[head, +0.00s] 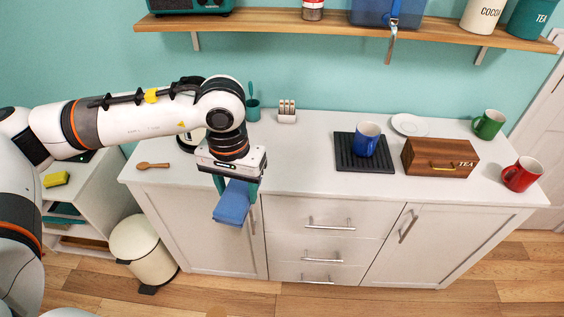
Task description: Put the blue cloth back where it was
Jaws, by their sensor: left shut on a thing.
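The blue cloth (231,205) is a folded blue piece in the head view, left of the middle. My left gripper (235,187) points down and is shut on the cloth, with a teal finger on each side of it. The cloth hangs in front of the counter's front edge, over the cabinet door below. My left arm comes in from the left and hides part of the counter behind it. My right gripper is not in view.
The white counter (300,160) holds a wooden spoon (152,165), a toast rack (287,112), a blue mug (367,138) on a black mat (345,152), a tea box (440,157), a plate (410,124), a green mug (489,124) and a red mug (521,175). A bin (142,247) stands lower left.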

